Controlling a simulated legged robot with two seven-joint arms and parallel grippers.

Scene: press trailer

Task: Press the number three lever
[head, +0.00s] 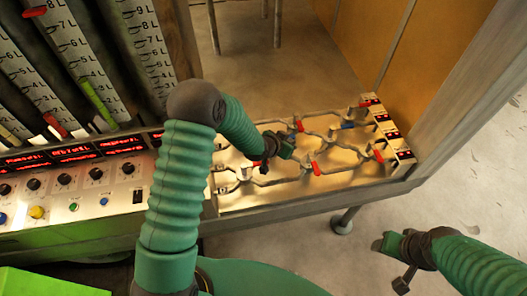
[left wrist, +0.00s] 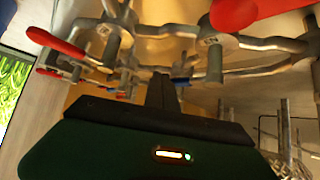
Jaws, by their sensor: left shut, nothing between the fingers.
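A brassy panel (head: 335,178) with branching metal pipes carries several lever valves in the head view. Red levers show at its middle (head: 315,167), right (head: 378,155) and back (head: 299,126); a blue lever (head: 347,125) is near the back right. I cannot read which is number three. My left gripper (head: 270,147) is over the panel's left-middle pipes, shut and empty. In the left wrist view its closed fingers (left wrist: 162,92) point toward a blue handle (left wrist: 181,80); contact is unclear. Red handles show at left (left wrist: 55,42) and upper right (left wrist: 247,12). My right gripper (head: 398,262) is off the panel; its jaws are unclear.
Small red displays (head: 393,134) line the panel's right edge. At left stands a console with knobs (head: 96,174), red readouts (head: 77,153) and upright litre scales (head: 142,45). A wooden wall (head: 375,40) rises behind right. Open floor (head: 470,185) lies at right.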

